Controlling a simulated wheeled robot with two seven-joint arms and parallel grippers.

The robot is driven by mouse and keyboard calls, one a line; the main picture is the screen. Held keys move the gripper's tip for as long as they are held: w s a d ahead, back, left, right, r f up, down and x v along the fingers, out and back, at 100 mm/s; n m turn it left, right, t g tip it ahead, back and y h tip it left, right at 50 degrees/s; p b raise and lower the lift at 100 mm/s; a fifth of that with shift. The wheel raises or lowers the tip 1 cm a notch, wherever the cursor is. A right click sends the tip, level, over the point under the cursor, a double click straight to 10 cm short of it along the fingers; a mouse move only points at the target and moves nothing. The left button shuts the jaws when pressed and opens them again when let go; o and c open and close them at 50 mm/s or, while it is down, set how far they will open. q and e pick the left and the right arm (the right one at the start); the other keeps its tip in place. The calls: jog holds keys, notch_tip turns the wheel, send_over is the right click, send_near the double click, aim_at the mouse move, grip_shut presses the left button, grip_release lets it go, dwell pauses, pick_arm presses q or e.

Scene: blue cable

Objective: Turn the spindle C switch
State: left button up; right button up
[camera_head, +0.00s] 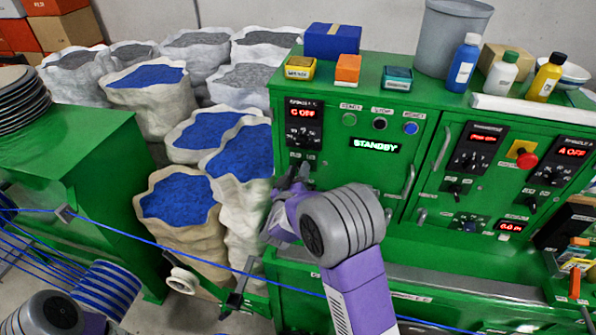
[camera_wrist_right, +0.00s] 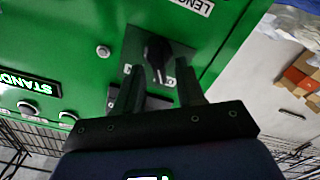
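The spindle C panel (camera_head: 304,122) is at the left end of the green cabinet; its red display reads "C OFF". Its black switch (camera_head: 303,158) sits low on the panel, partly hidden by my right gripper (camera_head: 294,180). In the right wrist view the black switch knob (camera_wrist_right: 157,58) stands between and just beyond the fingertips. My right gripper's fingers (camera_wrist_right: 160,85) are apart, with a gap to the knob on each side. I cannot tell whether the tips overlap the knob in depth. My left gripper is not in view; only part of my left arm shows at the lower left.
A green "STANDBY" display (camera_head: 375,145) and push buttons (camera_head: 380,123) are right of the panel. A red emergency button (camera_head: 526,159) is further right. A blue cable (camera_head: 170,250) crosses low in front of the cabinet. Sacks of blue granules (camera_head: 177,198) stand to the left.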

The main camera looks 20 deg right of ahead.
jog(key=v, duration=0.7)
jog(key=shift+b, duration=0.45)
jog(key=shift+f, duration=0.1)
